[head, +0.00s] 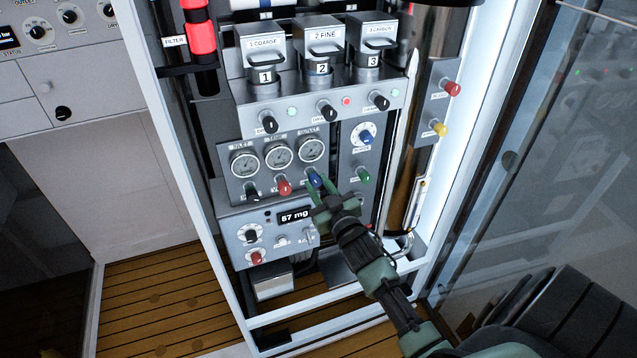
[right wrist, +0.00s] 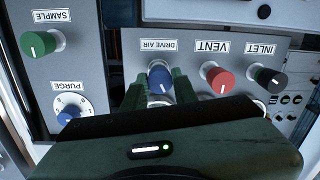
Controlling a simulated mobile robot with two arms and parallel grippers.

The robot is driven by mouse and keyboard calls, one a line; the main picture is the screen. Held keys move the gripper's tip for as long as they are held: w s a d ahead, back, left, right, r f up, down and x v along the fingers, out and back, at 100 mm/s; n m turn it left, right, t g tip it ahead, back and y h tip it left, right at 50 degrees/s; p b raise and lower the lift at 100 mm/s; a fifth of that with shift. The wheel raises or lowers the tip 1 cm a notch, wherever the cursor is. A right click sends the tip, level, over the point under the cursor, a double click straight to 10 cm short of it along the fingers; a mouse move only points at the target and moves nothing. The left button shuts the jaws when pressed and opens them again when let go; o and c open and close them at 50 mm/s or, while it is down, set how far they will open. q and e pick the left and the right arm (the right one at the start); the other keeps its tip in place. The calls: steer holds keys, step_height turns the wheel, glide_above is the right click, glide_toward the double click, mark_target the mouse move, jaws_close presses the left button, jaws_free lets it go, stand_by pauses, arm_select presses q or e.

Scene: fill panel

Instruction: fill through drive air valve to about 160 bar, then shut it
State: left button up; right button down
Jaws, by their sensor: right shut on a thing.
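The drive air valve is a blue knob (head: 314,178) under the right-hand gauge of the panel. It shows in the right wrist view (right wrist: 160,77), upside down, under its DRIVE AIR label. My right gripper (head: 322,189) reaches it from the front, its green fingers (right wrist: 160,88) on both sides of the knob, shut on it. Three round gauges (head: 279,157) sit in a row above the valves; their needles are too small to read. My left gripper is not in view.
A red VENT knob (right wrist: 217,78) and a dark INLET knob (right wrist: 267,78) sit beside the blue one. A green SAMPLE knob (head: 362,176) and a blue PURGE dial (head: 366,137) are to its right. A display (head: 294,215) is below. A glass door (head: 540,170) stands on the right.

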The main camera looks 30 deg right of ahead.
steer(key=n+p, duration=0.1)
steer(key=n, duration=0.5)
stand_by(0.6)
steer(key=c, duration=1.1)
jaws_free()
steer(key=shift+s+a+f, duration=0.1)
steer(key=shift+s, duration=0.4)
steer(key=s, duration=0.2)
steer(key=s+a+b, duration=0.1)
steer(key=s, duration=0.3)
steer(key=shift+s+a+r, duration=0.2)
steer(key=shift+s+r, duration=0.05)
steer(key=shift+s, duration=0.05)
